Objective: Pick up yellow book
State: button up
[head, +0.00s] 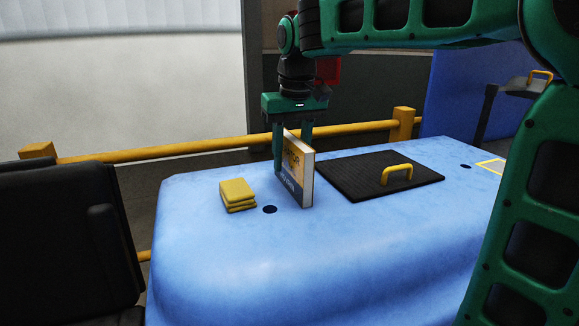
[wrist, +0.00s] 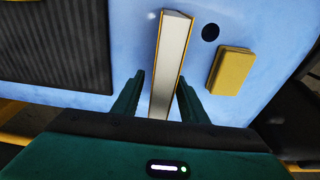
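The yellow book (head: 297,170) stands upright on the blue table, its cover yellow, white and dark blue with lettering. My gripper (head: 292,150) points down over it from above, with one finger on each side of the book. In the wrist view the book (wrist: 170,65) shows its pale page edge between the two fingers of my gripper (wrist: 161,90). The fingers are apart, with a visible gap at the left finger; the right finger is very near the book, and I cannot tell if it touches.
A folded yellow cloth stack (head: 238,195) lies left of the book, by a dark round hole (head: 270,209). A black mat (head: 350,178) with a yellow handle (head: 397,174) lies to the right. A yellow rail (head: 180,149) runs behind the blue table (head: 330,260), whose front is clear.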

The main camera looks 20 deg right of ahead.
jog(key=shift+c, duration=0.3)
grip_shut()
jog(key=shift+r, duration=0.1)
